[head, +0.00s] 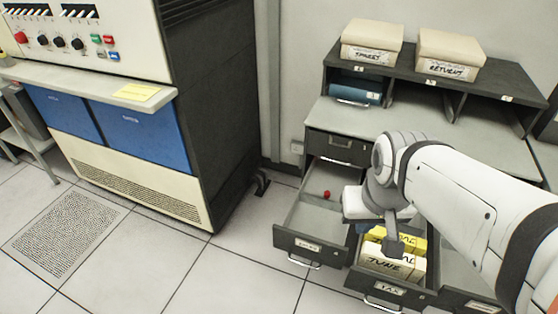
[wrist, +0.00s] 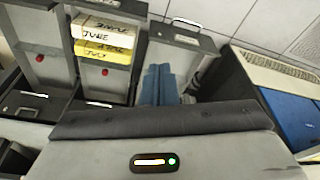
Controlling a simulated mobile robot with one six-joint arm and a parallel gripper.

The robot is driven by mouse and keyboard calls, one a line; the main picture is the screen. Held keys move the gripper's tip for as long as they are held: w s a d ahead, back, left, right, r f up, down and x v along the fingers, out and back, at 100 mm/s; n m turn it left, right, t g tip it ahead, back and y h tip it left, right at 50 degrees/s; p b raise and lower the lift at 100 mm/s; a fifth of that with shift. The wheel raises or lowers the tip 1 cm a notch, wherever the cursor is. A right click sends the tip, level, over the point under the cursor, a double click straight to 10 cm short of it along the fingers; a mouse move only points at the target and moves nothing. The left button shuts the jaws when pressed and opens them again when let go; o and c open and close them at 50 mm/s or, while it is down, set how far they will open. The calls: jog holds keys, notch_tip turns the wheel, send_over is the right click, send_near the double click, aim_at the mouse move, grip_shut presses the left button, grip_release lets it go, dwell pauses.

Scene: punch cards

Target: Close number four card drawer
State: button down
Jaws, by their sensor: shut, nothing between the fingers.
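Three low card drawers of the grey desk stand pulled out: the left drawer (head: 297,243), the middle drawer (head: 390,290) and the right drawer (head: 478,303). I cannot read a number four on their labels. The middle drawer holds white and yellow card boxes (head: 390,262), one marked JUNE; they also show in the wrist view (wrist: 98,35). The left drawer looks empty but for a red knob at its back. My gripper (head: 355,238) is shut and empty, pointing down by the left and middle drawers. Its blue fingers (wrist: 160,75) show in the wrist view, over the left drawer (wrist: 180,38).
A closed drawer (head: 338,148) sits under the desktop, above the left drawer. Two lidded boxes (head: 371,42) (head: 448,55) stand on the shelf. A large machine cabinet (head: 212,110) is at left; tiled floor (head: 215,280) lies clear between it and the drawers.

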jog(key=shift+s, duration=0.15)
jog(key=n+h+b, duration=0.1)
jog(key=n+b, duration=1.3)
jog(key=n, duration=1.8)
send_near(279, 239)
jog(key=s+a+r, duration=0.1)
jog(key=s+r, duration=0.2)
jog(key=s, duration=0.3)
jog(key=shift+w+d+f+b, duration=0.35)
jog(key=shift+w+f+b, duration=0.25)
jog(key=shift+w+f, duration=0.7)
jog(key=shift+w+d+f+b, duration=0.3)
jog(key=shift+w+f+b, duration=0.4)
jog(key=shift+f, duration=1.15)
jog(key=shift+w+d+f+b, duration=0.35)
jog(key=shift+w+f+b, duration=0.2)
jog(key=shift+w+f, duration=0.8)
jog(key=shift+s+f, duration=0.25)
jog(key=shift+s, duration=0.05)
jog(key=shift+a, duration=0.1)
